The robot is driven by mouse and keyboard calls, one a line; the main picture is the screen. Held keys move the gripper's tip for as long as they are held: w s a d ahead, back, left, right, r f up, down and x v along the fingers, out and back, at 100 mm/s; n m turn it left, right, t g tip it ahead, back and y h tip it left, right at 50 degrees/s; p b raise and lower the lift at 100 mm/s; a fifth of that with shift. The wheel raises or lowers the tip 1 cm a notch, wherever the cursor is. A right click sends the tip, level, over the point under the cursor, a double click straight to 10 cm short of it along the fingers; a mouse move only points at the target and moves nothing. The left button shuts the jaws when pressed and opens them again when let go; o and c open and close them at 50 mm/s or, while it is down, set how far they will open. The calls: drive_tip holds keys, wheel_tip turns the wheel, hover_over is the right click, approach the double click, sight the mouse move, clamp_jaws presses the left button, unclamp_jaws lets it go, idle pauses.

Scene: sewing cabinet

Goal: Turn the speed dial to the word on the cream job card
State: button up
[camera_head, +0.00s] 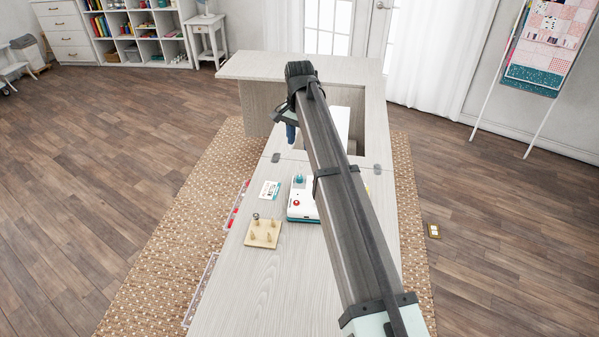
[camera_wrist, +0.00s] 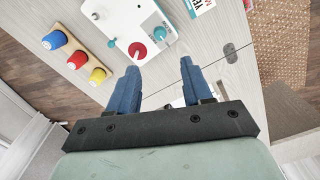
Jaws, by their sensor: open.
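The white machine with a teal base (camera_head: 303,205) stands on the cabinet top, partly hidden by my arm. It shows in the wrist view with a round red part (camera_wrist: 137,50) and a teal knob (camera_wrist: 165,34); I cannot tell which is the speed dial. A pale card (camera_head: 270,190) lies left of the machine in the head view. Part of it shows at the wrist view's top edge (camera_wrist: 199,6) with large cut-off letters, perhaps "YE"; its full word is unreadable. My gripper (camera_wrist: 158,68) is open and empty, its blue fingers apart and short of the machine; it also shows in the head view (camera_head: 291,132).
A wooden peg stand (camera_head: 263,234) is left of the machine. A wooden rack (camera_wrist: 88,66) holds blue, red and yellow pieces on the machine's other side. An opening (camera_head: 355,145) cuts into the cabinet top (camera_head: 265,290), whose near part is clear.

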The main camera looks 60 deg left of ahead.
sight(300, 177)
wheel_tip(300, 177, down, 14)
drive_tip(key=n, duration=0.6)
drive_tip(key=shift+n, duration=0.3)
idle(0.4)
drive_tip(key=shift+r, duration=0.1)
clamp_jaws()
